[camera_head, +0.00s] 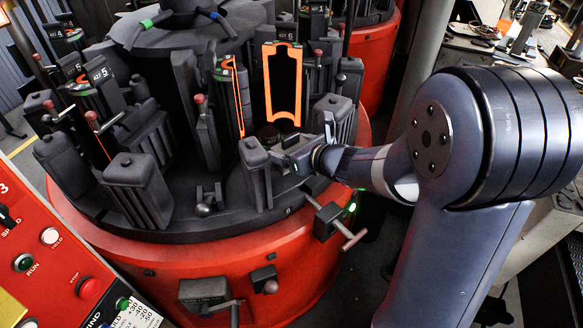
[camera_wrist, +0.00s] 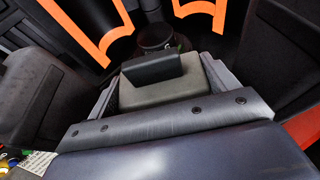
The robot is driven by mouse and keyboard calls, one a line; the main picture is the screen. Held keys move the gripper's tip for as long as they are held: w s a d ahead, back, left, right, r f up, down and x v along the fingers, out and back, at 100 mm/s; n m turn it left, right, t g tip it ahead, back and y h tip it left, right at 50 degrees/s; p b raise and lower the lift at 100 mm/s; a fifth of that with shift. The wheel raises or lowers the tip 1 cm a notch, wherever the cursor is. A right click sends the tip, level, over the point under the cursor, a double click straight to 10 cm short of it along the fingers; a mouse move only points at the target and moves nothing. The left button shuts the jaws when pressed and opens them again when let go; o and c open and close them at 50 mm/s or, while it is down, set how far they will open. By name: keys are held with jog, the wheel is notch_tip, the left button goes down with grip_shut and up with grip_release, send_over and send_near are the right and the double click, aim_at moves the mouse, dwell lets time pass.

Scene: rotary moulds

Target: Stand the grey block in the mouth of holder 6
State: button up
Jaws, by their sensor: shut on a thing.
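My gripper (camera_head: 290,161) is low at the right side of the round machine, in front of an orange-edged open mould (camera_head: 283,88). In the wrist view its two jaws (camera_wrist: 162,74) are shut on the sides of the grey block (camera_wrist: 168,92). The block has a darker raised piece on its top. In the head view I cannot make out the block clearly. A dark round holder mouth (camera_wrist: 157,38) lies just beyond the block, and it shows between the mould halves (camera_head: 268,133). The block appears apart from it. The small label on the mould seems to end in 6.
A dark upright post (camera_head: 256,172) stands close left of my gripper. Another dark block-shaped post (camera_head: 334,115) stands behind to the right. A red-handled lever (camera_head: 343,225) juts from the rim below. A red control panel (camera_head: 60,250) is at lower left.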

jog(key=shift+f+b, duration=0.55)
jog(key=shift+f, duration=1.7)
jog(key=shift+f, duration=0.2)
jog(key=o, duration=1.5)
jog(key=shift+r, duration=0.2)
jog(key=p+v, duration=0.1)
jog(key=v, duration=1.1)
jog(key=shift+s+f+p, duration=0.1)
jog(key=shift+f+p, duration=0.05)
jog(key=shift+p, duration=0.15)
